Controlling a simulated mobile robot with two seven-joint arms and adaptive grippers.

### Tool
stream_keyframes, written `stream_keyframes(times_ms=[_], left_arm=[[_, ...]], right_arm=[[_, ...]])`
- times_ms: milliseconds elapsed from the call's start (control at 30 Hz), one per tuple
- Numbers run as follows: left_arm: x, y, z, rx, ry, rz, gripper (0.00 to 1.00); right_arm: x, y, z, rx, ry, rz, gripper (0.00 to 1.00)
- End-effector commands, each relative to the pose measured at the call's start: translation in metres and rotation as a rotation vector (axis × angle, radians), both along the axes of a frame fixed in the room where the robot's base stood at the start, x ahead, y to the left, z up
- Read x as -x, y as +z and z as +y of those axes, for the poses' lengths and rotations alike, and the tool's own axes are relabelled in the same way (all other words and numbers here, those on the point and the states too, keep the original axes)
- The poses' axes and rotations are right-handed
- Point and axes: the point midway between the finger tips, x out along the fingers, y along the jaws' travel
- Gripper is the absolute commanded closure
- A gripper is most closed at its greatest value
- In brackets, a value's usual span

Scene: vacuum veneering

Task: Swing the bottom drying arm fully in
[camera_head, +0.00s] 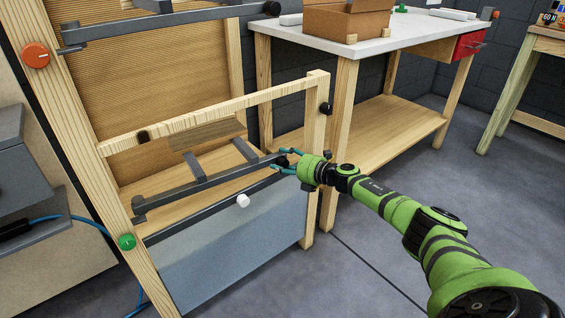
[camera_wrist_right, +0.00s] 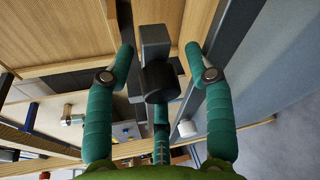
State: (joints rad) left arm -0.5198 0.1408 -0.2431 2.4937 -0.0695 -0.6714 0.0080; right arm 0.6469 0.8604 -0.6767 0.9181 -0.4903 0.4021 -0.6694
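The bottom drying arm (camera_head: 220,178) is a dark grey bar with two short crosspieces. It runs from near the left post of the wooden frame to my right gripper (camera_head: 279,161), low in the frame's opening. A black knob (camera_wrist_right: 159,82) is at its free end. In the right wrist view, the teal fingers of my right gripper (camera_wrist_right: 159,57) are spread on either side of the knob and bar end. Gaps show between the fingers and the knob, so the gripper is open. My left gripper is not in view.
The wooden frame (camera_head: 317,125) has a crossbar above the arm and a grey-blue panel (camera_head: 235,245) below, with a white knob (camera_head: 243,201). An upper dark arm (camera_head: 160,24) is higher up. A workbench (camera_head: 375,42) stands behind. The floor at right is clear.

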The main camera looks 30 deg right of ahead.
Motion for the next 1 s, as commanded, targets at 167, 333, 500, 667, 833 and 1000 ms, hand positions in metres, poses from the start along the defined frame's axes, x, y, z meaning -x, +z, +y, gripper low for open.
stream_keyframes(times_ms=[167,333,500,667,833,1000], left_arm=[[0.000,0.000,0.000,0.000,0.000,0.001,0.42],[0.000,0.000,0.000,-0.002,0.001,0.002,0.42],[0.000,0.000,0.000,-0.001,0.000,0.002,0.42],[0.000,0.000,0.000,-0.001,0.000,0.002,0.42],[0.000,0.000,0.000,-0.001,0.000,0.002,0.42],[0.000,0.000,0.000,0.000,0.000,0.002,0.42]], right_arm=[[0.000,0.000,0.003,-0.003,0.006,-0.001,0.42],[0.001,0.001,0.003,-0.005,0.008,-0.003,0.42],[0.015,0.003,-0.001,-0.004,0.009,-0.001,0.42],[0.040,0.008,-0.009,-0.003,0.008,0.002,0.42],[0.065,0.014,-0.015,-0.002,0.009,0.001,0.42],[0.087,0.018,-0.022,-0.002,0.005,0.003,0.42]])
